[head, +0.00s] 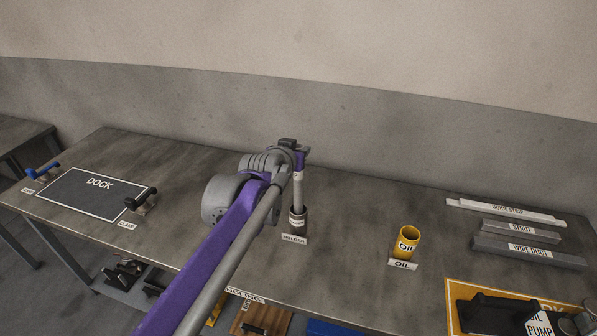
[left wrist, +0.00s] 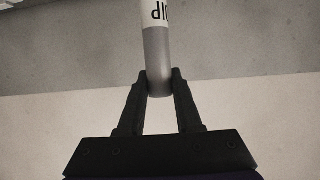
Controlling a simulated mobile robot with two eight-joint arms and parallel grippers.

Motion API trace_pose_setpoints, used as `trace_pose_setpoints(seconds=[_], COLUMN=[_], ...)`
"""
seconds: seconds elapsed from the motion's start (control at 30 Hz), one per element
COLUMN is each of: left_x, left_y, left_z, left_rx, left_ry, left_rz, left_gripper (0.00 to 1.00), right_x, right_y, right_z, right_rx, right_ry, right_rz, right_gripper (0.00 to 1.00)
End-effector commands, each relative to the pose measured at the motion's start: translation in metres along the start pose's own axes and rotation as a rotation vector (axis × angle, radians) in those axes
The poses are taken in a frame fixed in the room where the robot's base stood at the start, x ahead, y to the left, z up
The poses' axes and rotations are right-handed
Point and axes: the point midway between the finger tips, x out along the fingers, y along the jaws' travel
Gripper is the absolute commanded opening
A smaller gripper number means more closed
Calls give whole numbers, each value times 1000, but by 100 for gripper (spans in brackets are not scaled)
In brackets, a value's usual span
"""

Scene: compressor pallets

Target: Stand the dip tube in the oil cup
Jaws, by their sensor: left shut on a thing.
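The grey dip tube (head: 298,190) stands upright, its lower end at the mouth of the dark holder (head: 298,219); that end is hidden there. My left gripper (head: 298,149) is at the tube's top end. In the left wrist view, the two black fingers of the left gripper (left wrist: 160,88) are shut on the dip tube (left wrist: 157,48), whose white band shows part of its lettering. The yellow oil cup (head: 407,241) stands upright on the bench to the right of the holder, apart from the tube. My right gripper is not in view.
An OIL label (head: 402,265) lies before the cup. A guide strip (head: 506,212), a strut (head: 520,231) and a wire duct (head: 528,252) lie at the right. The DOCK plate (head: 85,193) and a black clamp (head: 141,197) are at the left. Bench between holder and cup is clear.

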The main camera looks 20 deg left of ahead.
Motion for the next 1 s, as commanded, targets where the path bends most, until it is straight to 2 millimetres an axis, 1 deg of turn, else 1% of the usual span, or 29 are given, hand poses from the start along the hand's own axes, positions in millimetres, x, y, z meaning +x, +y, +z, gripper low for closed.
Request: trace_pose_setpoints(seconds=[0.03, 0.23, 0.43, 0.5, 0.73, 0.87, 0.9, 0.97, 1.0], left_x=[3, 10, 21, 22, 22, 23, 23, 23, 23], left_y=[0, 0, 0, 0, 0, 0, 0, 0, 0], left_z=[7, 22, 48, 51, 51, 54, 54, 54, 54], left_rx=[0, 0, 0, 0, 0, 0, 0, 0, 0], left_ry=[1, 0, 1, 1, 1, 0, 0, 0, 0], left_rz=[0, 0, 0, 0, 0, 0, 0, 0, 0], left_gripper=[0, 0, 0, 0, 0, 0, 39, 49, 57], right_x=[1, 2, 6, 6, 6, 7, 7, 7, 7], right_y=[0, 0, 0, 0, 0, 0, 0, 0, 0], right_z=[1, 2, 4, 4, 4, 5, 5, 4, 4], right_rx=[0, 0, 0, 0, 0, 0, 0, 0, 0], right_ry=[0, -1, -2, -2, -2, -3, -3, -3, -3], right_rz=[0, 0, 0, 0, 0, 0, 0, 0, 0], right_gripper=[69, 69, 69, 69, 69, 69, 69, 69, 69])
